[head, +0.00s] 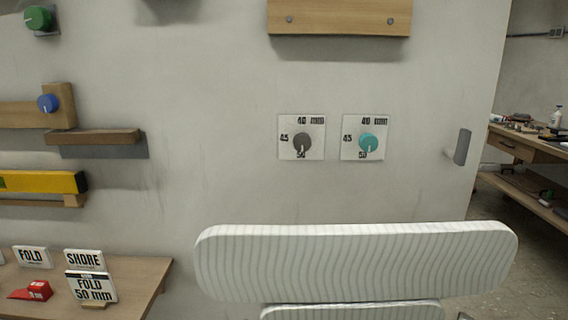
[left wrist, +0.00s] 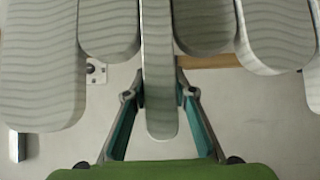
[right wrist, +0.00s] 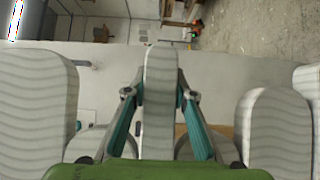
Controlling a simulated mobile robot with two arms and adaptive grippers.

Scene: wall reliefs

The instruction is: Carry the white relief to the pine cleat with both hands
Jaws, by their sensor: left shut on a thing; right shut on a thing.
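The white relief (head: 355,262) has rounded slats with wavy grooves. It fills the lower right of the head view, in front of the wall, with a second slat partly visible below the top one. The pine cleat (head: 340,18) is a pale wooden block with two screws, on the wall above the relief and apart from it. In the left wrist view my left gripper (left wrist: 160,92) is shut on a narrow middle slat of the relief. In the right wrist view my right gripper (right wrist: 160,92) is shut on another narrow slat. Neither gripper shows in the head view.
Two dial plates, one with a grey knob (head: 302,141) and one with a teal knob (head: 367,142), sit on the wall between relief and cleat. A wooden shelf (head: 140,272) with signs stands lower left. A wall handle (head: 462,147) is at right, before a workbench (head: 510,148).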

